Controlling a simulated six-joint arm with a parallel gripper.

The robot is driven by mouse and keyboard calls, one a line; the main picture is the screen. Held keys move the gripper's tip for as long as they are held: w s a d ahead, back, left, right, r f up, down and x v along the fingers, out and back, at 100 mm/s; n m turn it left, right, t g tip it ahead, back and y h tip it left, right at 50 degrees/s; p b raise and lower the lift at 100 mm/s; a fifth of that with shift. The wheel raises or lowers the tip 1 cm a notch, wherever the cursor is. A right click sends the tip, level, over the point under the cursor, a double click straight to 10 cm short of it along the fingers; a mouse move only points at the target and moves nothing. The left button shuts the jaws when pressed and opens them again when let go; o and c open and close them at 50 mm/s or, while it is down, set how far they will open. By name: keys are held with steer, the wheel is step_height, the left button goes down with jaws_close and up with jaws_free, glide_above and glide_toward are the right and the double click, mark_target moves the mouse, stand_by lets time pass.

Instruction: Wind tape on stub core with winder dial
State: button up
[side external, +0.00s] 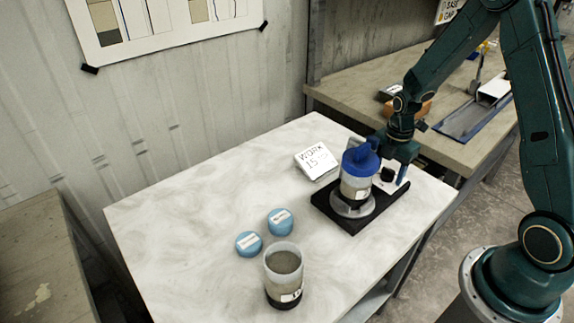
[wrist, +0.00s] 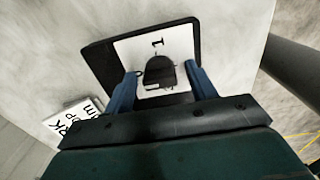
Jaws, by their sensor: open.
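The stub core (side external: 355,188) stands upright on a round grey plate on the winder's black base (side external: 326,203). A blue cap-like piece (side external: 361,160) sits on its top; I cannot make out any tape. The winder dial (side external: 387,174) is a black knob on a white plate beside the core. My gripper (side external: 392,166) is over the dial. In the wrist view my gripper's blue fingers (wrist: 161,76) are open on either side of the dial (wrist: 160,71), with small gaps visible. The white plate (wrist: 153,47) bears a black mark. The core does not show in the wrist view.
Another core tube (side external: 284,262), open-topped with a dark lower end, stands at the table's front. A white lettered card (side external: 316,160) lies behind the winder. The table's left part is clear.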

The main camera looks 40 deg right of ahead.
steer(key=c, duration=1)
